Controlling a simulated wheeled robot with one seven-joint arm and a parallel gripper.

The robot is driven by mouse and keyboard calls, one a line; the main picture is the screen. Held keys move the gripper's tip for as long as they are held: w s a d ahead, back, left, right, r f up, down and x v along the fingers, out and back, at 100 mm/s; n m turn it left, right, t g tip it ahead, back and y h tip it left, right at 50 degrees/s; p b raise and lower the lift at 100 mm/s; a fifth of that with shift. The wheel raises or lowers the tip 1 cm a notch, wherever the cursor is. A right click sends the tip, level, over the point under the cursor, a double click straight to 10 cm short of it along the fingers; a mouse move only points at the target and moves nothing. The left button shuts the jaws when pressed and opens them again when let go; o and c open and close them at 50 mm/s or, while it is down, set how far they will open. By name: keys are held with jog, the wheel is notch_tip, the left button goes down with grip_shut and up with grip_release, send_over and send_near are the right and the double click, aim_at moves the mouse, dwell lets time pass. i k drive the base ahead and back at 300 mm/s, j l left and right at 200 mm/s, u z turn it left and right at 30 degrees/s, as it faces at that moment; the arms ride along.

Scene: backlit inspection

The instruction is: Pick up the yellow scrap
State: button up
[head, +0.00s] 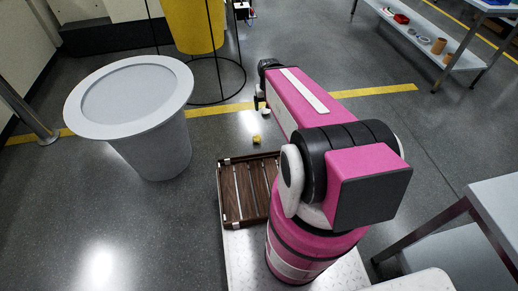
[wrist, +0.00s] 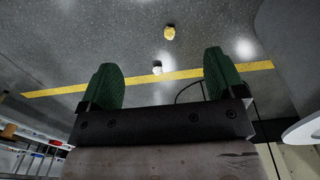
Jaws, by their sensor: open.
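The yellow scrap (head: 256,139) is a small lump on the grey floor, just beyond the wooden slatted tray. It also shows in the wrist view (wrist: 169,32), near the top edge. My gripper (wrist: 160,62) is open, its two green fingers wide apart with nothing held between them. In the head view my gripper is partly hidden by my pink arm, and it is farther from me than the yellow scrap. The scrap lies apart from the fingers.
A small white scrap (head: 265,111) lies near the yellow floor line (head: 225,109). A big grey bin (head: 150,147) stands to the left, with a yellow bin (head: 193,25) in a wire stand behind. The wooden tray (head: 223,190) is beside my arm. Tables (head: 498,197) stand right.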

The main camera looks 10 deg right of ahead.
aim_at(257, 138)
jog(key=k, duration=0.15)
jog(key=k+j, duration=0.1)
jog(key=j, duration=0.35)
jog(key=k+j, duration=0.1)
jog(key=j, duration=0.3)
jog(key=k+j, duration=0.1)
jog(key=j, duration=0.35)
jog(key=k+j+z, duration=0.1)
jog(key=j, duration=1.05)
jog(key=i+j, duration=0.15)
jog(key=j, duration=0.5)
